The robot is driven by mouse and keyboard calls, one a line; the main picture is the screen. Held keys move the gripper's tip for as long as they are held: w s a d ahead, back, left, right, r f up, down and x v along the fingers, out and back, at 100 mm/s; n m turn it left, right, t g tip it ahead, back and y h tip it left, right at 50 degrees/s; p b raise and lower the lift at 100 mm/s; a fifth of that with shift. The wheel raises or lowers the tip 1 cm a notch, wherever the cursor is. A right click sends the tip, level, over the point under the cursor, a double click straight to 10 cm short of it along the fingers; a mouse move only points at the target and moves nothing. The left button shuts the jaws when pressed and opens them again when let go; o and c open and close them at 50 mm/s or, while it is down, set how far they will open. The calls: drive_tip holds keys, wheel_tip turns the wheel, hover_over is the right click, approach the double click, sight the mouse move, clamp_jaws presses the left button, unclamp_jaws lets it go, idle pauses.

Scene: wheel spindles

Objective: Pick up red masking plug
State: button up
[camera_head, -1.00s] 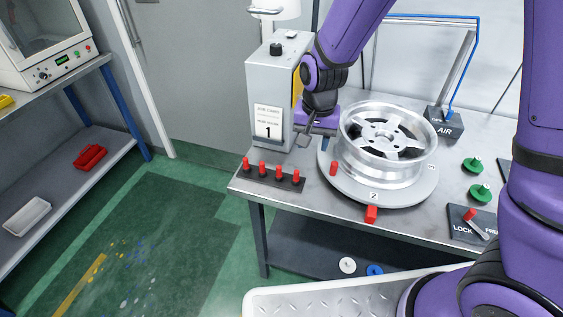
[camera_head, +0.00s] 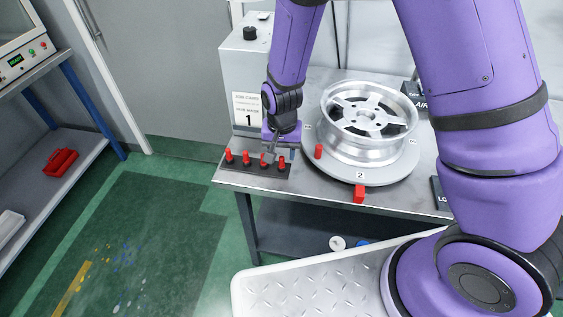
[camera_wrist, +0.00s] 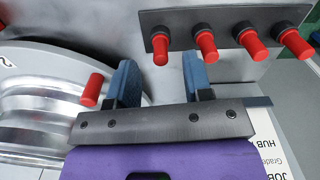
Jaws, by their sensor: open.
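Several red masking plugs stand in a row on a dark rack (camera_head: 240,168) at the bench's front left corner. The rack end plug nearest the wheel (camera_head: 281,162) shows in the wrist view (camera_wrist: 160,48), just beyond the gap between my fingertips. Another red plug (camera_head: 319,151) is by the wheel; the wrist view shows it (camera_wrist: 92,90) left of my left finger. My gripper (camera_head: 272,150) is open and empty, pointing down over the back of the rack. Its blue fingers (camera_wrist: 160,72) are apart with nothing between them. How high they are above the rack is unclear.
The silver wheel (camera_head: 370,118) sits on a round turntable (camera_head: 350,172) to the right, with a red block (camera_head: 360,194) at its front edge. A grey machine (camera_head: 240,85) with a job card stands behind the rack. The bench front edge is close.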

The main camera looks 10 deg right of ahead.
sight(282, 157)
drive_tip(key=shift+w+f, duration=0.1)
drive_tip(key=shift+f, duration=1.65)
drive_tip(key=shift+c, duration=0.4)
clamp_jaws()
